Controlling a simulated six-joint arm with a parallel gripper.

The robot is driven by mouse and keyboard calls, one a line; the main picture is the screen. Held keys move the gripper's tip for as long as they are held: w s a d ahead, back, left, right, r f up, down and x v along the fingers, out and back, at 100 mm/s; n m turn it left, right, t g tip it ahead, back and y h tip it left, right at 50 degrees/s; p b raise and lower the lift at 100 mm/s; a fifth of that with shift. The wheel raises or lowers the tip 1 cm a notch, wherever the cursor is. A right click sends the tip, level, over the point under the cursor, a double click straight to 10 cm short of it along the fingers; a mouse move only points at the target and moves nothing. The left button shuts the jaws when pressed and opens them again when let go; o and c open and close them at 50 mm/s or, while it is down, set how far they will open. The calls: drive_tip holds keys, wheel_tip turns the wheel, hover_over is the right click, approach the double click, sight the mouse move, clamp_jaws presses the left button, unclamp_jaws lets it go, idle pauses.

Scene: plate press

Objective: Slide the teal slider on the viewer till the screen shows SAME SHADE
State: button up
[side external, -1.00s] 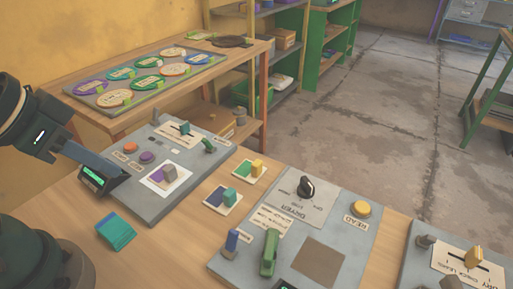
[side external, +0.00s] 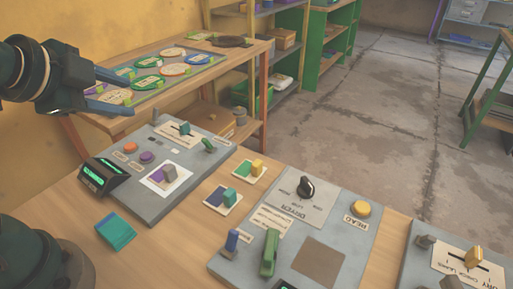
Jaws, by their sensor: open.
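The viewer (side external: 150,204) is a grey panel at left centre in the side external view. Its teal slider (side external: 184,128) stands on a pale plate with a dark slot near the panel's far end. The viewer's screen (side external: 99,177) is a small dark box at the near left with green lettering too small to read. My gripper (side external: 128,92) is open and empty, with its two fingers apart. In the picture it is up and left of the slider, overlapping the disc tray behind, and it appears clear of the slider.
On the viewer are an orange button (side external: 131,147), a purple button (side external: 147,157) and a green lever (side external: 209,146). A dryer panel (side external: 335,230) is to the right. A teal block (side external: 116,231) lies on the near table. A tray of discs (side external: 196,74) is behind.

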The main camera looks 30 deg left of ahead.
drive_tip(key=w+a+r+m+t+y, duration=0.1)
drive_tip(key=w+a+r+m+t, duration=0.15)
drive_tip(key=w+m, duration=0.5)
drive_tip(key=m+g+h, duration=0.1)
drive_tip(key=m+h, duration=0.3)
drive_tip(key=m, duration=1.4)
hover_over(184, 123)
drive_tip(key=s+d, duration=0.3)
wheel_tip(184, 123, down, 9)
drive_tip(key=a+f, duration=0.1)
drive_tip(key=f, duration=0.1)
drive_tip(key=a+f+g, duration=0.1)
drive_tip(key=f, duration=0.2)
drive_tip(key=f+g, duration=0.1)
drive_tip(key=f, duration=0.2)
drive_tip(key=shift+s+a+f+m, duration=0.15)
drive_tip(key=shift+s+a+m, duration=0.1)
drive_tip(key=shift+a, duration=0.15)
drive_tip(key=shift+a+f, duration=0.15)
drive_tip(key=shift+f, duration=0.15)
drive_tip(key=shift+x, duration=2.35)
clamp_jaws()
drive_tip(key=shift+a, duration=0.1)
